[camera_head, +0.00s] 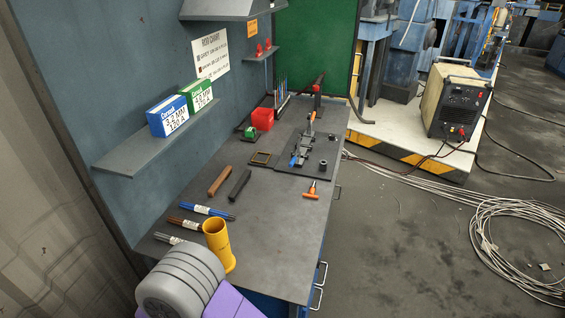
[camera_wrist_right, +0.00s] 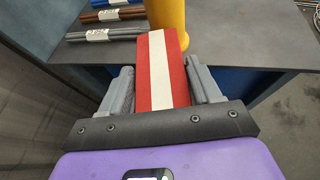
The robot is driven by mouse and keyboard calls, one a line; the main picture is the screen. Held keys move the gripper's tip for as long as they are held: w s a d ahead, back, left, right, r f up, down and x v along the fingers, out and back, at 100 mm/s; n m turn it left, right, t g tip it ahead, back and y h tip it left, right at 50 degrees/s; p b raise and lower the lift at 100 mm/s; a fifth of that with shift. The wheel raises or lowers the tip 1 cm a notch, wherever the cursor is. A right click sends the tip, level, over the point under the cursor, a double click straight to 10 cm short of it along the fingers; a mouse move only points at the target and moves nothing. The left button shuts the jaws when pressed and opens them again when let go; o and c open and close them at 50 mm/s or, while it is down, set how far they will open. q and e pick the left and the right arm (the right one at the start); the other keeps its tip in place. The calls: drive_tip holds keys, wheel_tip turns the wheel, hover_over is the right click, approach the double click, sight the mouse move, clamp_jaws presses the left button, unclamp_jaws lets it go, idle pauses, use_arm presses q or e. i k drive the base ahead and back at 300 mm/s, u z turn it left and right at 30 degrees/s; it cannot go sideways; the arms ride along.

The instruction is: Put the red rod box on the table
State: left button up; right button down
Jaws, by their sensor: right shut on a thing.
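The red rod box (camera_wrist_right: 178,75), red with a white stripe, is between the fingers of my right gripper (camera_wrist_right: 165,88) in the right wrist view. The gripper is shut on it. The box is at the near edge of the dark grey table (camera_head: 262,220), beside a yellow cylinder; I cannot tell whether it touches the table. In the head view my right arm's grey and purple parts fill the bottom, and the box and fingers are hidden. The table also shows in the right wrist view (camera_wrist_right: 235,45). My left gripper is not in view.
A yellow cylinder (camera_head: 218,245) stands at the table's near end. Rod bundles (camera_head: 207,211) lie left of it, with brown and black bars (camera_head: 219,181) farther back. Blue and green boxes (camera_head: 168,115) sit on a wall shelf (camera_head: 120,163). The table's near right part is clear.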

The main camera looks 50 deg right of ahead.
sight(273, 235)
drive_tip(key=z, duration=0.5)
drive_tip(key=k, duration=0.55)
drive_tip(key=z, duration=0.85)
drive_tip(key=i, duration=1.2)
drive_tip(key=u, duration=0.35)
